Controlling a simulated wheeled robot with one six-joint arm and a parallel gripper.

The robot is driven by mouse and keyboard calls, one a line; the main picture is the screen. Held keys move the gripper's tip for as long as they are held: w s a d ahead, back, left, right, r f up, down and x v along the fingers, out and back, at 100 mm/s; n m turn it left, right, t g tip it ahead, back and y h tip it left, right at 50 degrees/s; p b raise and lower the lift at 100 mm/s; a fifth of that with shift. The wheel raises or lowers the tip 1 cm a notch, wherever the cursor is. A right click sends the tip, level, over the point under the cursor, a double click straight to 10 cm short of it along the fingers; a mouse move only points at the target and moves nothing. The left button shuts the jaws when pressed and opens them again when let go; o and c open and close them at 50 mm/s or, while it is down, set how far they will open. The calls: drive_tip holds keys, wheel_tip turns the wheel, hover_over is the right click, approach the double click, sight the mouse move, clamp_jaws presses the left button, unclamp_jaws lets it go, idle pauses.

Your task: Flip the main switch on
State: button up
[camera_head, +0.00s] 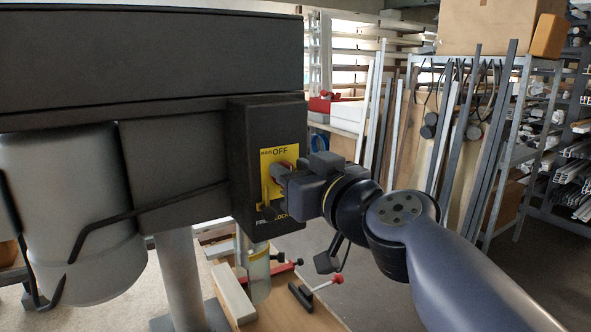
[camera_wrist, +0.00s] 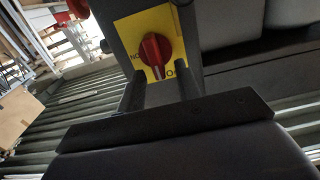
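The main switch is a red rotary knob (camera_wrist: 155,50) on a yellow plate (camera_wrist: 127,32), seen in the wrist view just beyond my fingertips. Its raised handle runs roughly up and down in that picture. In the head view the yellow plate (camera_head: 284,152) is on the side of a black box, with "MAIN" and "OFF" printed above the knob. My gripper (camera_head: 279,176) hides most of the knob there. In the wrist view my gripper (camera_wrist: 161,84) has its two dark fingers apart, one toward each side of the knob. I cannot tell whether they touch it.
The black switch box (camera_head: 240,150) hangs on a large dark machine (camera_head: 150,60) with a grey cylinder (camera_head: 70,205) below. A wooden bench with red-handled clamps (camera_head: 315,285) stands beneath. Metal racks with long profiles (camera_head: 450,140) and a cardboard box (camera_head: 490,25) stand behind.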

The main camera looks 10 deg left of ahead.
drive_tip(key=shift+c, duration=0.5)
clamp_jaws()
drive_tip(key=shift+m, duration=0.3)
drive_tip(key=m+b, duration=0.1)
drive_tip(key=m, duration=0.4)
drive_tip(key=d+f+m+b, duration=0.1)
drive_tip(key=m, duration=0.5)
drive_tip(key=w+f+m+b, duration=0.1)
drive_tip(key=m+b, duration=0.1)
drive_tip(key=m, duration=0.4)
drive_tip(key=shift+d, duration=0.2)
drive_tip(key=shift+m, duration=0.3)
